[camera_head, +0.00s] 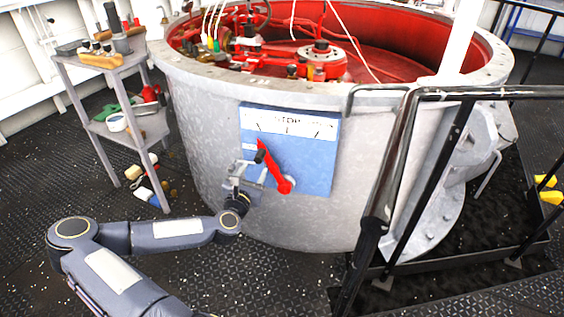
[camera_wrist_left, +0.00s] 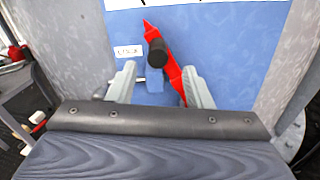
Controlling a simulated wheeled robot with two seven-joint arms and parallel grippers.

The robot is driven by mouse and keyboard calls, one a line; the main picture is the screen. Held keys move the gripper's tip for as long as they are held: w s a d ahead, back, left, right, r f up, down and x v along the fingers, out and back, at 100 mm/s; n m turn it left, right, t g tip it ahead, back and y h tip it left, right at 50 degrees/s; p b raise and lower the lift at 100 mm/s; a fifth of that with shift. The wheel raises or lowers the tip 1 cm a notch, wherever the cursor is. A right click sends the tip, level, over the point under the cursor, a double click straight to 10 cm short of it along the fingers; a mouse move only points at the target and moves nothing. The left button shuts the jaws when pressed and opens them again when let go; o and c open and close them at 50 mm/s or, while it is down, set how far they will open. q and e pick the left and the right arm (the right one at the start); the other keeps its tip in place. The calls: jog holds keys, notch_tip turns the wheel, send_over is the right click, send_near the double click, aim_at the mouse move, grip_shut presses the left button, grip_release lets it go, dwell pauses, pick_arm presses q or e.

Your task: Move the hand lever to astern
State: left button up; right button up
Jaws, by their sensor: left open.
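The hand lever (camera_head: 272,168) is a red bar on a blue panel (camera_head: 315,165) on the side of a big grey drum. It tilts up and left from its pivot at lower right, and a black knob (camera_head: 260,156) sticks out near its upper end. A white scale strip (camera_head: 289,123) with marks and partly legible lettering tops the panel. My left gripper (camera_head: 251,174) is open in front of the panel. In the left wrist view, the knob (camera_wrist_left: 157,52) is just beyond and between the open fingertips (camera_wrist_left: 160,73); contact is not visible. The right finger hides part of the lever.
A black handrail (camera_head: 400,170) stands right of the panel. A grey shelf cart (camera_head: 110,120) with tools stands at the left. The drum (camera_head: 205,150) holds red machinery inside. Small items lie on the dark deck by the cart. The deck before the drum is clear.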

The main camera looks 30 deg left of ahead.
aim_at(260, 156)
pick_arm(q)
jog(key=b+x, duration=0.1)
jog(key=x, duration=0.6)
jog(key=shift+w+a, duration=0.25)
jog(key=shift+w, duration=0.1)
grip_shut()
